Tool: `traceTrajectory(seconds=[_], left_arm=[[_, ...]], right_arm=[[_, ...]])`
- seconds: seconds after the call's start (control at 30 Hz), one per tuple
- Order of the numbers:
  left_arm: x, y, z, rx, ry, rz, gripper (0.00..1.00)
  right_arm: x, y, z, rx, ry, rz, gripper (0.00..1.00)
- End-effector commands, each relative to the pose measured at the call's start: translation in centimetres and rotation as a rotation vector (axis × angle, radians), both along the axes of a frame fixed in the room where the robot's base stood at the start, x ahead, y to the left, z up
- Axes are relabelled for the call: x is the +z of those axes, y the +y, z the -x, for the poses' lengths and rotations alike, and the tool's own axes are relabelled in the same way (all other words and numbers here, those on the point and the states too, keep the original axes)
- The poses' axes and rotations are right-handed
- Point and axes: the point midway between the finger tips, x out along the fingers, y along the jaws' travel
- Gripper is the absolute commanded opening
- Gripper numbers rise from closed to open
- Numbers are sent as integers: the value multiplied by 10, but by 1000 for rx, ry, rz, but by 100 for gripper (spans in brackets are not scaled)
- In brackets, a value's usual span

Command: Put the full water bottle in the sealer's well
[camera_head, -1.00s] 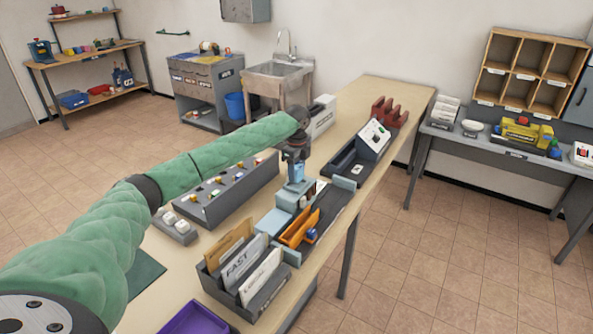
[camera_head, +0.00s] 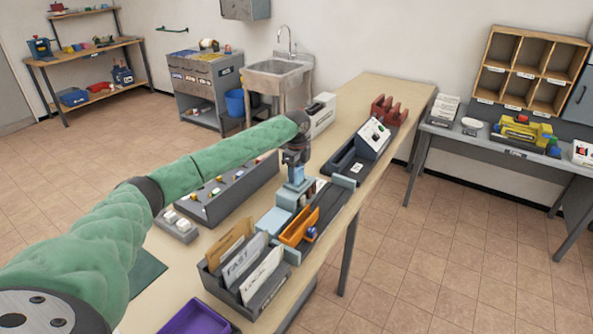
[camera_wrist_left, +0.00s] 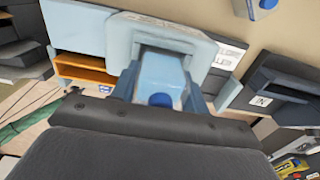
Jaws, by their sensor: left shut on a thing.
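My left gripper (camera_head: 296,172) comes in from the left and points down over the light blue machine (camera_head: 274,221), which I take to be the sealer. In the left wrist view the gripper (camera_wrist_left: 160,98) is shut on a pale blue block-like thing with a dark blue round spot, which looks like the water bottle (camera_wrist_left: 162,72). Its lower end sits at a pale blue frame (camera_wrist_left: 190,32), seemingly the sealer's well. I cannot tell whether it is inside it or just above. My right gripper is not in view.
A grey rack of letters (camera_head: 245,285) and an orange tray (camera_head: 299,228) stand close in front of the machine. A dark tray with a white-faced box (camera_head: 373,138) is behind. A purple bin (camera_head: 192,320) is at the near edge.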

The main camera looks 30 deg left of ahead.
Motion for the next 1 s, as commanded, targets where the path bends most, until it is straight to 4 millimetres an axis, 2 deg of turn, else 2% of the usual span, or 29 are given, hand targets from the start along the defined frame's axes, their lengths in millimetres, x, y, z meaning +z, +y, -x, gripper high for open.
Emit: traceTrajectory(seconds=[0.73,0.77,0.8,0.9,1.0], left_arm=[[-7,0,1,0,1,0,20],[-7,0,1,0,1,0,47],[-7,0,1,0,1,0,55],[-7,0,1,0,1,0,71],[-7,0,1,0,1,0,71]], right_arm=[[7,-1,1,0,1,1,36],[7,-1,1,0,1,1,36],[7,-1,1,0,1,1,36],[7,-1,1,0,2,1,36],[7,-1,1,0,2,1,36]])
